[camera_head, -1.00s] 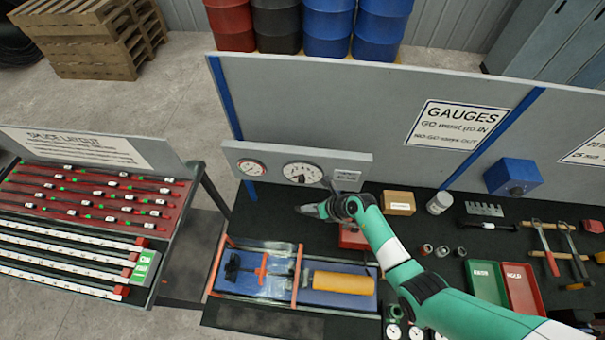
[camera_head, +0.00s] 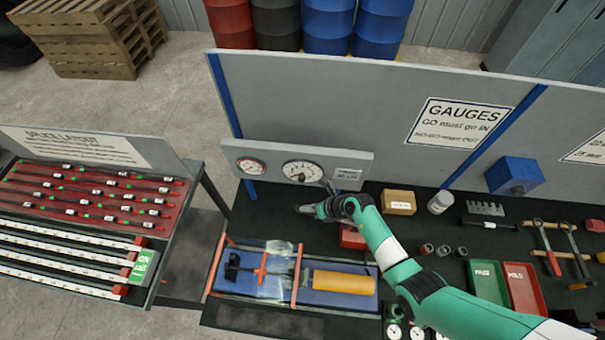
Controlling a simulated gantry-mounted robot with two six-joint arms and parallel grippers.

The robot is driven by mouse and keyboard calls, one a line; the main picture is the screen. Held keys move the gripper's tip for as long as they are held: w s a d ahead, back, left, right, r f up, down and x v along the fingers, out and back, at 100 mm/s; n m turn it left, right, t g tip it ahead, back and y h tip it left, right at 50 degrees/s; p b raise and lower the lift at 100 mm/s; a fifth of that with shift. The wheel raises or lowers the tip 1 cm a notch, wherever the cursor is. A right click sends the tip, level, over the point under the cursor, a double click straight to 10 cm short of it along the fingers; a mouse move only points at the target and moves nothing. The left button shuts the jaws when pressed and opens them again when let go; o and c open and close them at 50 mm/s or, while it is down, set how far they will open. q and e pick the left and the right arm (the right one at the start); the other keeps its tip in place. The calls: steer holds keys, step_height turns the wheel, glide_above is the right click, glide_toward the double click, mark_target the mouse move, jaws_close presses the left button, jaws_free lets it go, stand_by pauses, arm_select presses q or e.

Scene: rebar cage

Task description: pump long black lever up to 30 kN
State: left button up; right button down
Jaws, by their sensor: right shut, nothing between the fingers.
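My right gripper (camera_head: 309,209) is shut and empty, in front of the gauge panel (camera_head: 362,161). A large round white dial (camera_head: 302,172) is on that panel, with a smaller dial (camera_head: 252,167) to its left; their readings are too small to make out. A thin dark bar (camera_head: 328,187), perhaps the end of the long black lever, shows just above my right wrist; I cannot tell whether the gripper touches it. A red body (camera_head: 353,238), maybe the pump, is partly hidden behind my right arm. My left gripper is not in view.
A blue tray (camera_head: 330,299) with a yellow cylinder (camera_head: 344,281) and a black T-shaped part (camera_head: 233,267) lies in front. A cardboard box (camera_head: 398,202) and a white can (camera_head: 440,202) stand right of my arm. Green and red bins (camera_head: 523,288) lie further right.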

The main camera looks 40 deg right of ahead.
steer(key=shift+f, duration=0.15)
steer(key=shift+w+a+f+b, duration=0.15)
steer(key=shift+w+f+b, duration=0.1)
steer(key=shift+f+b, duration=0.25)
steer(key=shift+f, duration=0.1)
steer(key=shift+w+a+f+b, duration=0.15)
steer(key=shift+f+b, duration=0.25)
steer(key=shift+f, duration=0.25)
steer(key=shift+w+a+f+b, duration=0.1)
steer(key=shift+w+f+b, duration=0.05)
steer(key=shift+f+b, duration=0.45)
steer(key=shift+w+a+f+b, duration=0.1)
steer(key=shift+f+b, duration=0.3)
steer(key=shift+f, duration=0.45)
